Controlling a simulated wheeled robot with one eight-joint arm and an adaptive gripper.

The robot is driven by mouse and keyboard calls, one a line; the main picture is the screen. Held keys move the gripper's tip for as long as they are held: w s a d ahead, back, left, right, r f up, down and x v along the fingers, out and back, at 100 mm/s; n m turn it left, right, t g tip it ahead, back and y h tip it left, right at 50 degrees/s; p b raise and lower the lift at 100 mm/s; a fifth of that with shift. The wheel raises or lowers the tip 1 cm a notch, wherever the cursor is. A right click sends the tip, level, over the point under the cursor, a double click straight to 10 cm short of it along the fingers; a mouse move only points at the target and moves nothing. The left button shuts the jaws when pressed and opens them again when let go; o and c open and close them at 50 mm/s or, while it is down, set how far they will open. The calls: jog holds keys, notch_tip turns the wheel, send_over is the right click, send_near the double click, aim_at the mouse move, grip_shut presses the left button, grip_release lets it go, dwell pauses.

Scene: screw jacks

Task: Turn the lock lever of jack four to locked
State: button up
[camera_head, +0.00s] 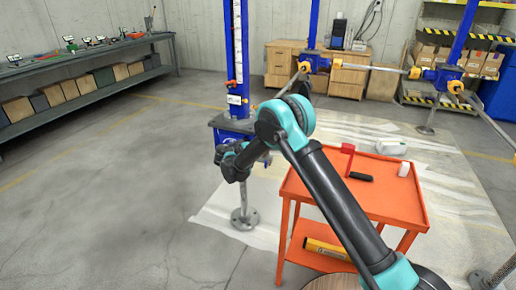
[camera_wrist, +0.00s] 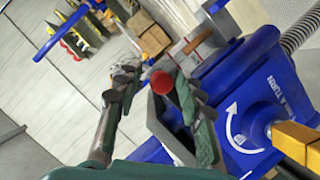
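A jack with a blue post (camera_head: 237,50) and a blue housing (camera_head: 222,122) stands ahead of my arm; its number is not readable. In the wrist view the blue housing (camera_wrist: 225,82) shows a white turn arrow and a lock mark. A red ball knob (camera_wrist: 162,83), apparently the lock lever's end, lies between my fingertips, nearer the right one. My gripper (camera_wrist: 150,80) is open, with a gap visible at the left of the knob; contact at the right is unclear. In the head view my gripper (camera_head: 231,166) is low beside the housing, partly behind my arm.
An orange cart (camera_head: 400,212) stands right of my arm, bearing a red item (camera_head: 347,150), a black item (camera_head: 360,177) and white items. Other blue jacks (camera_head: 316,62) stand behind, joined by bars. A workbench (camera_head: 85,52) lines the left wall. The left floor is clear.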

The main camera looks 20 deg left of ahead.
jog(key=v, duration=1.2)
jog(key=shift+s+a, duration=0.1)
